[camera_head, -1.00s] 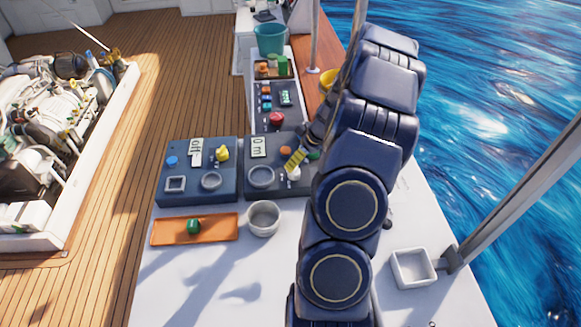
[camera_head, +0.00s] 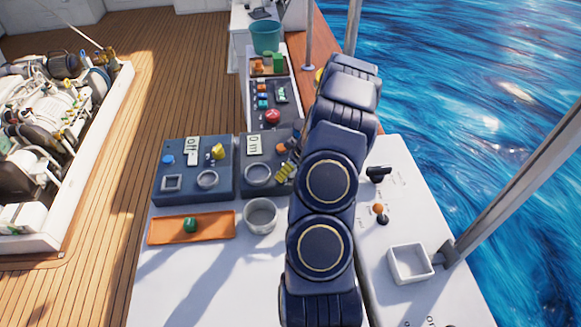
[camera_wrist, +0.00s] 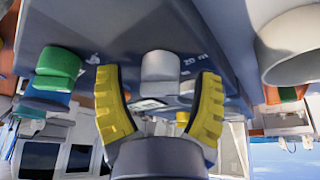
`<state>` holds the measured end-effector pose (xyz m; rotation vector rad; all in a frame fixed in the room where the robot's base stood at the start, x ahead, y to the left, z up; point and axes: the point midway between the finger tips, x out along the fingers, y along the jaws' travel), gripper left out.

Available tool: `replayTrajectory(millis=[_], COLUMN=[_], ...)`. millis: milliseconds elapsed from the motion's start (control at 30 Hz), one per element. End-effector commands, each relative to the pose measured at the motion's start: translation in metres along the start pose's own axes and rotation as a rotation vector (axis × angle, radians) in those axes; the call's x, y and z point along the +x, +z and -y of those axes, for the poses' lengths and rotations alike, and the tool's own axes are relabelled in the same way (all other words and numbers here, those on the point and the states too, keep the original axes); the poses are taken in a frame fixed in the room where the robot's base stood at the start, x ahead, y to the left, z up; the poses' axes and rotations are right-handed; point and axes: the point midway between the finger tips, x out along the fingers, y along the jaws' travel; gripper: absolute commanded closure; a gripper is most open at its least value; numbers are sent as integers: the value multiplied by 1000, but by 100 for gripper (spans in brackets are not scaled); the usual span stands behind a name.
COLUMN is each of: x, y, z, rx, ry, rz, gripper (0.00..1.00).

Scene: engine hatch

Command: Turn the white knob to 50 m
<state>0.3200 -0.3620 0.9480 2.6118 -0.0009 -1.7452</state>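The white knob (camera_wrist: 160,72) shows in the wrist view on the dark blue panel, between the two yellow fingers of my gripper (camera_wrist: 158,76). Gaps show on both sides of it, so the gripper is open around it and not closed on it. A marking that looks like "20" is beside the knob. In the head view my gripper (camera_head: 284,171) is over the right-hand panel (camera_head: 250,184), where my arm and finger hide the white knob. The small display (camera_head: 254,145) on that panel reads "0 m".
A green knob (camera_wrist: 58,66) is left of the fingers in the wrist view. A round grey socket (camera_head: 258,173) and an orange knob (camera_head: 281,147) are on the same panel. A grey cup (camera_head: 261,215) and an orange tray (camera_head: 165,230) stand in front.

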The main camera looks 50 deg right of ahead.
Motion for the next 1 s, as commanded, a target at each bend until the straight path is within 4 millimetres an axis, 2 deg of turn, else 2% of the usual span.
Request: replayTrajectory(millis=[33,133,167,567,767,1000], x=[0,0,0,0,0,1], y=[0,0,0,0,0,0], z=[0,0,0,0,1,1], rx=[0,0,0,35,133,325], ry=[0,0,0,16,55,135], rz=[0,0,0,0,0,2], gripper=[51,93,97,97,97,97])
